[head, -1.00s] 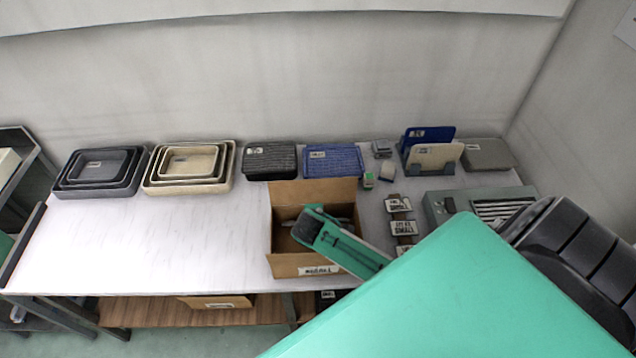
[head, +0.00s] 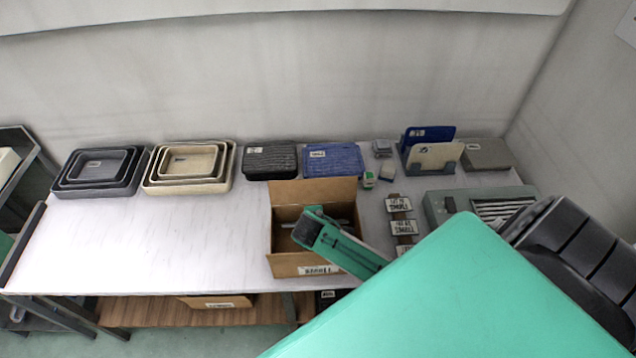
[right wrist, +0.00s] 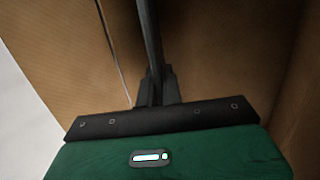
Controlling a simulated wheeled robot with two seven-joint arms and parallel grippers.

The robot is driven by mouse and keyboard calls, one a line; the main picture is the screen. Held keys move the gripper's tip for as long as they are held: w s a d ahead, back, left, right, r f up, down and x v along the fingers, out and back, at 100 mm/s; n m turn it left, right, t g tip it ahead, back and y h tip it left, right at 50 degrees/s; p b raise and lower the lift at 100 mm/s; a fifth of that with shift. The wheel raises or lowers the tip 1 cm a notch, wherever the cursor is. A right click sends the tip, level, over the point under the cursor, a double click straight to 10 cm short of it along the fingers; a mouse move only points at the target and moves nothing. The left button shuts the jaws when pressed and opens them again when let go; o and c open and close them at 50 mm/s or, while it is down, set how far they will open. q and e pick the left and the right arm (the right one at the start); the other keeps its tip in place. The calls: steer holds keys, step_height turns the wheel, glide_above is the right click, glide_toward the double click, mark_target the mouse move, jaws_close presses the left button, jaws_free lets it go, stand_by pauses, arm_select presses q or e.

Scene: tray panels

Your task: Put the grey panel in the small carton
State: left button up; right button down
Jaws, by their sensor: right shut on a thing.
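An open brown carton (head: 297,264) stands on the table, its back flap raised and a label on its front. My right gripper (head: 312,228) reaches down into it from the right. In the right wrist view the gripper (right wrist: 157,88) is shut on a thin dark grey strip (right wrist: 149,35), which looks like the grey panel seen edge-on between the carton's walls. Whether the panel touches the carton floor cannot be told. In the head view a thin greyish edge shows inside the carton, mostly hidden by my gripper. My left gripper is not in view.
A rack (head: 442,168) at the back right holds a blue panel (head: 428,136) and a beige panel (head: 432,156). Nested dark trays (head: 62,190) and beige trays (head: 150,187) stand at the back left. Another carton (head: 215,302) is on the lower shelf. The table's left middle is clear.

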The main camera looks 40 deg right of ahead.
steer(key=c, duration=1.5)
jaws_free()
step_height(320, 180, up, 20)
steer(key=b, duration=0.4)
steer(key=shift+a+f, duration=0.1)
